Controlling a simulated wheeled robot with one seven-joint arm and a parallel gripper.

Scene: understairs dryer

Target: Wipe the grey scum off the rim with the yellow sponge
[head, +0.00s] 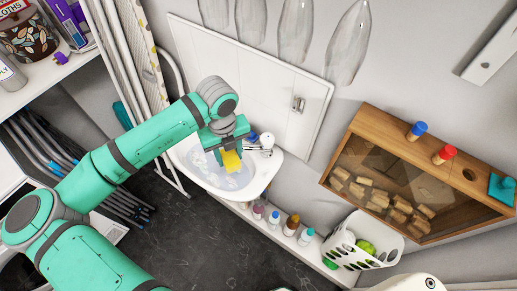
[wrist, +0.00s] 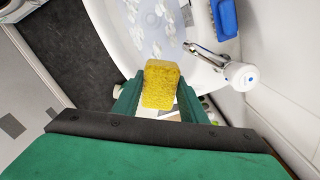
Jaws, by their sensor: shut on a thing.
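My gripper (wrist: 160,95) is shut on the yellow sponge (wrist: 161,84), which shows between its two green fingers in the wrist view. In the head view the sponge (head: 231,161) hangs below my gripper (head: 226,148), over the white basin (head: 262,185). In the wrist view the sponge's tip lies against or over the near rim of the basin (wrist: 120,55); I cannot tell whether it touches. Whitish-grey patches (wrist: 158,14) show inside the bowl. I cannot make out the grey scum on the rim; my gripper and the sponge hide part of it.
A chrome tap (wrist: 215,58) with a white knob stands close to the right of my gripper in the wrist view. A blue item (wrist: 224,18) lies beyond it. Several small bottles (head: 290,224) line a ledge below the basin. A white basket (head: 362,245) stands to the right.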

